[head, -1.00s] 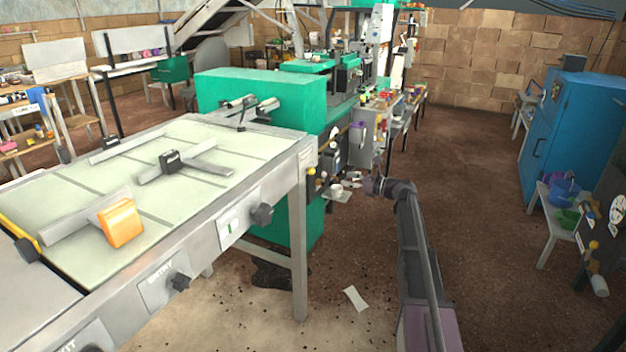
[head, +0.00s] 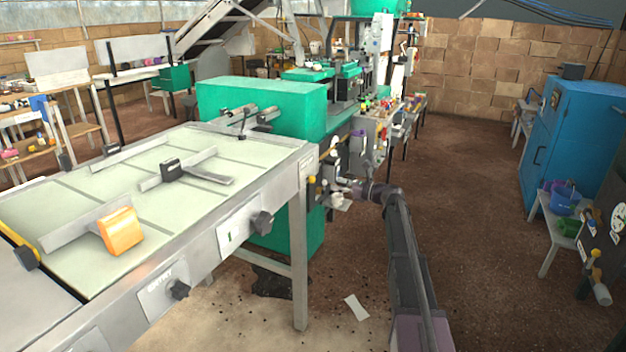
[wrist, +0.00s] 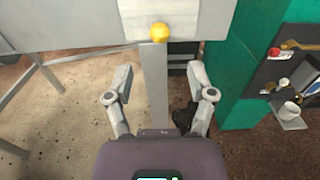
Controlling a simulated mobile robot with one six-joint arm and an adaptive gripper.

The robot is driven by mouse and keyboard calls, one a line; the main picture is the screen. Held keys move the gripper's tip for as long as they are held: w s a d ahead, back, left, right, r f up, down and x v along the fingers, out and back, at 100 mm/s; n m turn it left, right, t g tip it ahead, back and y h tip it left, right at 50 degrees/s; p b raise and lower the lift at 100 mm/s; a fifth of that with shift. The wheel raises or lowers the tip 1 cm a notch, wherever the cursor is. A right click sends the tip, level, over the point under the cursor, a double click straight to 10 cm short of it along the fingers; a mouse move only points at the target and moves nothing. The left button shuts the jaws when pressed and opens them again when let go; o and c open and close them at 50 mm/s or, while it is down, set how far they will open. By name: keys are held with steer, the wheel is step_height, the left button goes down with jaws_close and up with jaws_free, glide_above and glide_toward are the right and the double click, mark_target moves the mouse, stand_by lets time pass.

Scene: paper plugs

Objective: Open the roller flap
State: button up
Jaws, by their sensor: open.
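My gripper (head: 334,190) is beside the right end of the grey-framed table in the head view. In the wrist view my gripper (wrist: 160,78) is open, its two fingers wide apart with nothing between them touching. A yellow ball knob (wrist: 160,32) sits on the lower edge of a light grey panel (wrist: 185,14), ahead of the fingers and near the middle. A yellow knob (head: 311,180) also shows at the table's end in the head view. I cannot tell surely which part is the roller flap.
A table leg (wrist: 154,90) stands behind the fingers. The table (head: 75,205) holds an orange block (head: 121,230) and a black clamp (head: 172,169). A shelf with a white cup (wrist: 289,110) is at the right. Brown floor is open toward the blue cabinet (head: 570,140).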

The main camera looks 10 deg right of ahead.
mark_target(315, 178)
steer(key=x, duration=0.9)
steer(key=shift+w+a, duration=0.2)
steer(key=shift+a, duration=0.05)
jaws_close()
steer(key=shift+a, duration=0.1)
